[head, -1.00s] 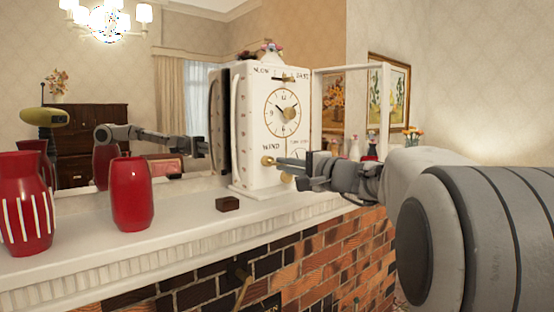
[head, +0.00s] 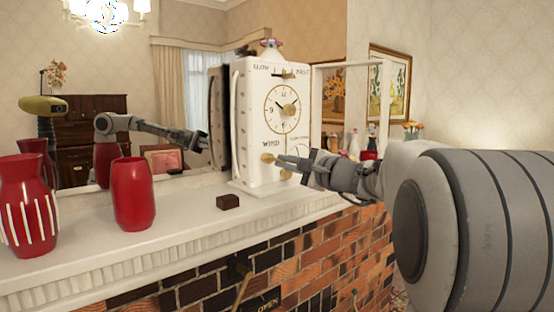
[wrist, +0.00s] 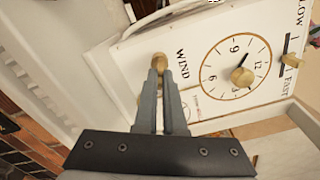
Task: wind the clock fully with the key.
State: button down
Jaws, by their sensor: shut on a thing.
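The white clock (head: 262,125) stands upright on the mantel, its front facing right in the head view. Its round dial shows in the wrist view (wrist: 236,70), with a brass knob at its centre. The brass winding key (head: 268,158) sticks out of the front beside the word WIND. In the wrist view the key (wrist: 159,62) sits between my fingertips. My gripper (head: 284,161) is shut on the key, its fingers pointing at the clock front; the fingers also show in the wrist view (wrist: 162,80). The key's shaft is hidden.
A small dark block (head: 228,202) lies on the mantel (head: 170,238) in front of the clock. A plain red vase (head: 133,200) and a striped red vase (head: 24,205) stand to the left. A mirror behind reflects my arm.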

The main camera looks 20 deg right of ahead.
jog(key=shift+a+r, duration=0.15)
jog(key=m+p, duration=0.2)
jog(key=shift+r+m, duration=0.15)
jog(key=shift+m, duration=0.25)
jog(key=shift+f+m+p, duration=0.2)
jog(key=shift+m+p, duration=0.3)
jog(key=shift+m, duration=0.4)
jog(key=shift+r+m+p, duration=0.2)
jog(key=shift+m+p, duration=0.6)
jog(key=shift+p, duration=0.05)
jog(key=shift+m+p, duration=0.65)
jog(key=shift+m, duration=0.25)
jog(key=shift+f+m, duration=0.2)
jog(key=shift+m, duration=0.4)
